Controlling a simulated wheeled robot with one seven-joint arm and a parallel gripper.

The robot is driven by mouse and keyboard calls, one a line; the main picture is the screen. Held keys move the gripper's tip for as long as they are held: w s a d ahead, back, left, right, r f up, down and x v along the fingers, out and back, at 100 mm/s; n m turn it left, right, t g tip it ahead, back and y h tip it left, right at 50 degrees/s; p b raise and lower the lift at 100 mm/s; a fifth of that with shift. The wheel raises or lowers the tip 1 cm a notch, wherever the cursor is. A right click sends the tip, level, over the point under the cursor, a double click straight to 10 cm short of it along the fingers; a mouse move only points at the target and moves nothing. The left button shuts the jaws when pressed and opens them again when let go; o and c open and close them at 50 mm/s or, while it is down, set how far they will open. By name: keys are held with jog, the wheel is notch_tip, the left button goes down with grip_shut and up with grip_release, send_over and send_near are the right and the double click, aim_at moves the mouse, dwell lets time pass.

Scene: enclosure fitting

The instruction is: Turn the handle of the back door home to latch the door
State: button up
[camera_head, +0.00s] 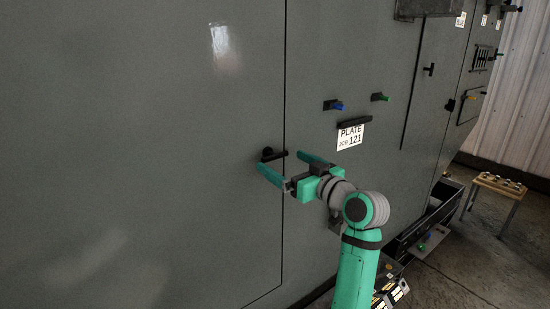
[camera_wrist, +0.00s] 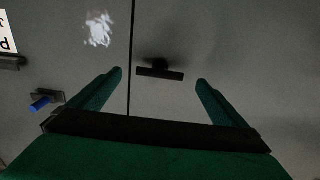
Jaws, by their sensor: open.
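The back door (camera_head: 150,120) is a large grey panel filling the left of the head view, with a dark vertical seam at its right edge. Its black handle (camera_head: 272,154) sits just left of that seam, its bar about level. In the wrist view the handle (camera_wrist: 160,73) shows as a round hub with a level bar, beside the seam. My gripper (camera_head: 282,162) is open and empty, facing the door. In the wrist view its fingertips (camera_wrist: 160,77) stand either side of the bar with gaps. I cannot tell how far they are from the door face.
Right of the seam are a blue knob (camera_head: 337,106), a green knob (camera_head: 380,97) and a plate marked "PLATE JOB 121" (camera_head: 350,136) under a black bar. A small wooden table (camera_head: 496,186) and a dark bin (camera_head: 425,225) stand at lower right. Floor is clear beyond.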

aim_at(276, 158)
jog(key=x, duration=0.5)
jog(key=shift+w+a, duration=0.1)
jog(key=shift+w, duration=0.1)
jog(key=shift+a, duration=0.1)
jog(key=shift+c, duration=0.5)
jog(key=c, duration=0.9)
